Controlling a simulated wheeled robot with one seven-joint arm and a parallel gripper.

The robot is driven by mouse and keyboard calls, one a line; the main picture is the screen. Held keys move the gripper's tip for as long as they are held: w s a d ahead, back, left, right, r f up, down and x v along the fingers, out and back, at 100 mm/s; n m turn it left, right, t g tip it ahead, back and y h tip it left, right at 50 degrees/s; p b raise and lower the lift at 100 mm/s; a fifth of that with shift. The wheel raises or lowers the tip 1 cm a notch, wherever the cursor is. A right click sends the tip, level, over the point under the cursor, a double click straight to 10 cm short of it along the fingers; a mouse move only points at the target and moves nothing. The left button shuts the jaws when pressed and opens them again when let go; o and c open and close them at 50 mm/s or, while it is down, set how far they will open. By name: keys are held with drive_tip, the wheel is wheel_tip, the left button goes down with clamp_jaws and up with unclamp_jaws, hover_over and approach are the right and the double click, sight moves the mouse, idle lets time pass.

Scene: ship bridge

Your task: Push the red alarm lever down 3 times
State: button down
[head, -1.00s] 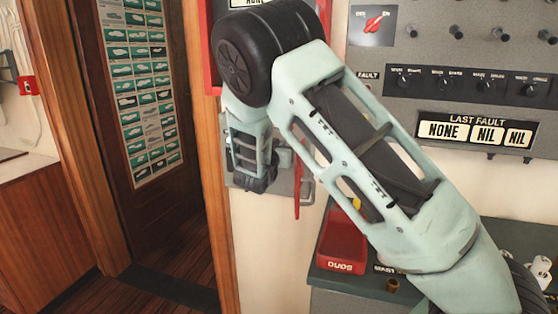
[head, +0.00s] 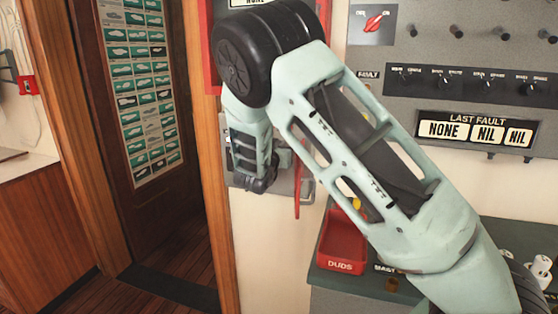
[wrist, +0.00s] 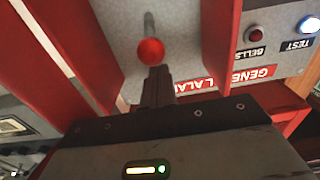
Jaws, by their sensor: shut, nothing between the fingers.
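The alarm lever shows in the wrist view as a red ball knob (wrist: 150,51) on a grey stalk against a grey panel. My gripper (wrist: 158,73) is shut and empty, its fingertips right by the knob. I cannot tell whether they touch it. In the head view my own arm covers the lever and the fingers.
Red guard plates stand on the left (wrist: 75,50) and right (wrist: 220,50) of the knob in the wrist view. A red-backed alarm label (wrist: 235,80), a dark red button (wrist: 256,34) and a lit test button (wrist: 308,25) lie to the right. A red DUDS bin (head: 343,240) stands below my arm.

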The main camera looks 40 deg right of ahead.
drive_tip(key=shift+f+b, duration=0.4)
drive_tip(key=shift+f, duration=0.3)
drive_tip(key=shift+f, duration=0.25)
drive_tip(key=shift+f+b, duration=0.9)
drive_tip(key=shift+f, duration=0.4)
drive_tip(key=shift+r, duration=0.1)
drive_tip(key=shift+r+p, duration=1.6)
drive_tip(key=shift+r, duration=0.7)
drive_tip(key=r+p+v, duration=0.1)
drive_tip(key=p+v, duration=0.1)
drive_tip(key=v, duration=0.7)
